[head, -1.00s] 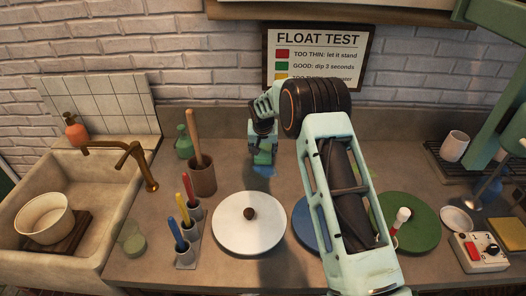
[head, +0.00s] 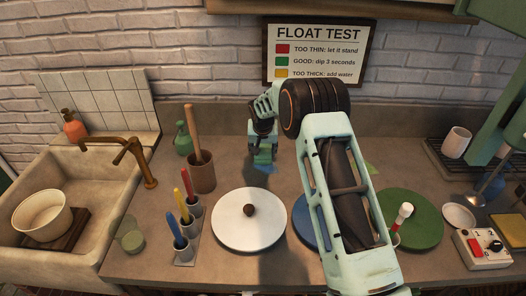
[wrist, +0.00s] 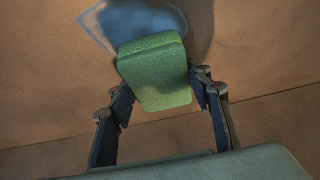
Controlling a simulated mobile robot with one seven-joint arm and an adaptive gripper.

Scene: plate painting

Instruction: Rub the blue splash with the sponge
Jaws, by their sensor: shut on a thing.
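My gripper (wrist: 160,95) is shut on a green sponge (wrist: 155,72), which fills the space between its fingers in the wrist view. In the head view the gripper points down at the back of the counter, with the sponge (head: 263,157) at its tip. The blue splash (wrist: 108,22) lies on the counter, partly hidden behind the sponge in the wrist view. In the head view the splash (head: 266,168) shows just below the sponge. I cannot tell whether the sponge touches the counter.
A white disc (head: 248,232) with a brown knob stands in front of the gripper. A brown pot (head: 201,176) with a wooden stick is to the left. A blue disc (head: 303,232) is partly behind my arm, and a green disc (head: 422,222) is to the right. A sink (head: 75,262) is at far left.

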